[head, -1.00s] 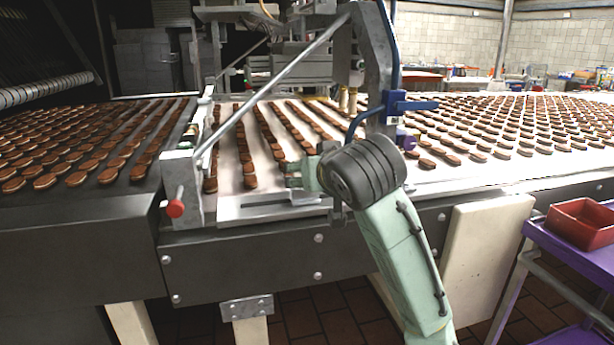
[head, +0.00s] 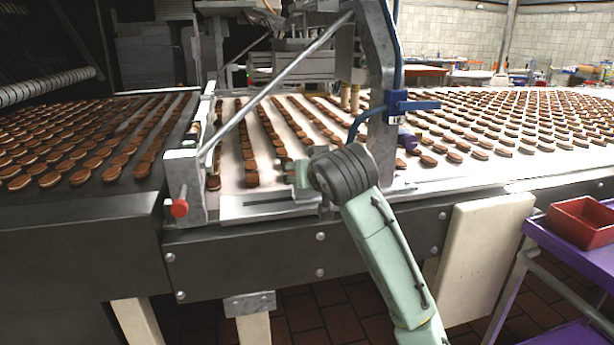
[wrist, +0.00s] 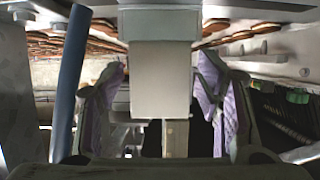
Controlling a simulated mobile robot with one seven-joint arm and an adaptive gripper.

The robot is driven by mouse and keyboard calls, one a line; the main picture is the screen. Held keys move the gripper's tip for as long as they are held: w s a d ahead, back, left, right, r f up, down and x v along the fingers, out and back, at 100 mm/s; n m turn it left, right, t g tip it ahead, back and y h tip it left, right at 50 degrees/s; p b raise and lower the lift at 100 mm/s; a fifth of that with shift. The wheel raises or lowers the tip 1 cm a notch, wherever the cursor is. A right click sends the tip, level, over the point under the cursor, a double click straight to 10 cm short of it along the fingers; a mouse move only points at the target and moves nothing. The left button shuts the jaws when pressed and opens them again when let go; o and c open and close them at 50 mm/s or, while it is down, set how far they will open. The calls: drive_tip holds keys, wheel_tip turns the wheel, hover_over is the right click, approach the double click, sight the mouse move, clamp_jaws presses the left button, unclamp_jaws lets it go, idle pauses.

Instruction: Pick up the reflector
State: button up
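In the wrist view, the two fingers of my gripper (wrist: 160,95) stand apart, with purple pads facing inward. A pale grey rectangular block (wrist: 160,80) shows in the middle between them, under a wider grey part. I cannot tell for certain whether this block is the reflector. In the head view, my wrist is at the front edge of the conveyor, left of the grey post.
The grey post (head: 380,85) and a diagonal bar (head: 275,85) stand close to my arm. A blue clamp (head: 400,103) is on the post. Rows of sandwich biscuits (head: 500,125) cover the belts. A red bin (head: 582,222) sits on a purple cart (head: 565,265) at right.

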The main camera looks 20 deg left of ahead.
drive_tip(key=c, duration=0.8)
drive_tip(key=shift+r, duration=0.15)
